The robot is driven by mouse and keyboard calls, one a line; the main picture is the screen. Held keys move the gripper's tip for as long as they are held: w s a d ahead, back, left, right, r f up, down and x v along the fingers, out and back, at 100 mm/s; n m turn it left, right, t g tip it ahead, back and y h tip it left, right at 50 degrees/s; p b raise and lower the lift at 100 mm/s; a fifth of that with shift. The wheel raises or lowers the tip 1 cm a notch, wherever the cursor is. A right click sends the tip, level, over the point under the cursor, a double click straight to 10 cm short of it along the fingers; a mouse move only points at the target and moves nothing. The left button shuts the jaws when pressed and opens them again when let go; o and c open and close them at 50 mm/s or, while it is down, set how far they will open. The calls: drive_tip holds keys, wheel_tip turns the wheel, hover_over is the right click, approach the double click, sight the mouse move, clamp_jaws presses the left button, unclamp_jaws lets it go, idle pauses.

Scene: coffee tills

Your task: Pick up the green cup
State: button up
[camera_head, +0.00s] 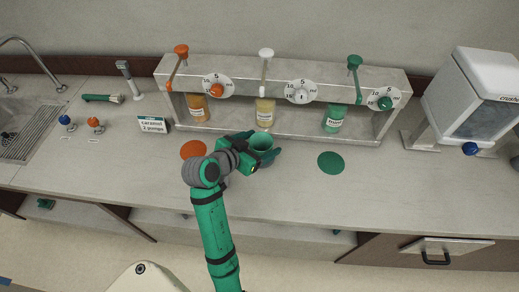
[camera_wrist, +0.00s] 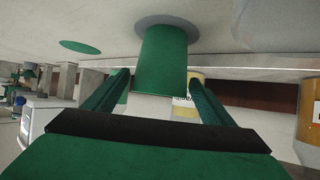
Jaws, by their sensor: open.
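The green cup (camera_head: 262,143) stands on the counter in front of the yellow bottle, on a grey disc (camera_wrist: 183,22) that shows in the wrist view. In the wrist view the green cup (camera_wrist: 161,62) appears upside down, with its body ahead of my fingers. My gripper (camera_head: 263,154) is open at the cup in the head view. In the wrist view my gripper (camera_wrist: 160,83) has a finger on each side of the cup's near end. I cannot tell whether either finger touches it.
A metal rack (camera_head: 218,127) with orange, yellow and green bottles and dials stands behind the cup. An orange disc (camera_head: 193,149) and a green disc (camera_head: 331,162) lie on either side. A white dispenser (camera_head: 478,90) stands at right. A small sign (camera_head: 153,124) stands left. The counter front is clear.

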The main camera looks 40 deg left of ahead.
drive_tip(key=c, duration=1.1)
drive_tip(key=shift+c, duration=0.2)
drive_tip(key=shift+r, duration=0.2)
